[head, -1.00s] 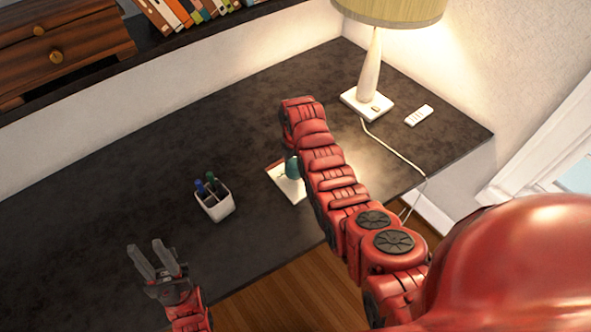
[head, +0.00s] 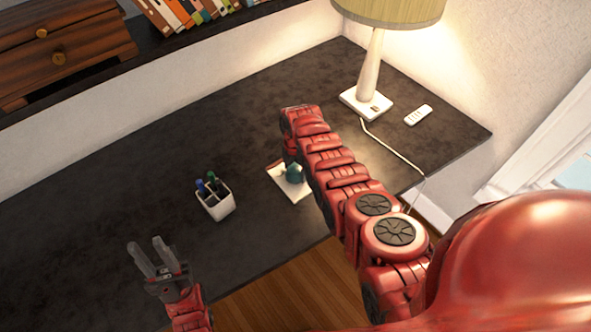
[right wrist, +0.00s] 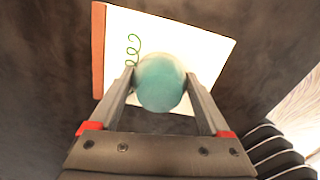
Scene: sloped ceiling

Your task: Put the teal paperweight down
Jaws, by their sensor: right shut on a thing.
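The teal paperweight (head: 294,173) is a rounded piece over a white notepad (head: 281,188) on the dark desk, partly hidden by my right arm in the head view. In the right wrist view the paperweight (right wrist: 160,83) sits between the two fingers of my right gripper (right wrist: 160,88), which is shut on it. The notepad (right wrist: 205,47) lies beneath it, with a green scribble and a reddish-brown edge. I cannot tell whether the paperweight touches the notepad. My left gripper (head: 150,256) is open and empty near the desk's front edge.
A white pen holder (head: 216,204) with blue and green pens stands left of the notepad. A lamp (head: 367,100), its cord and a white remote (head: 418,115) are at the back right. The desk's left part (head: 100,210) is clear.

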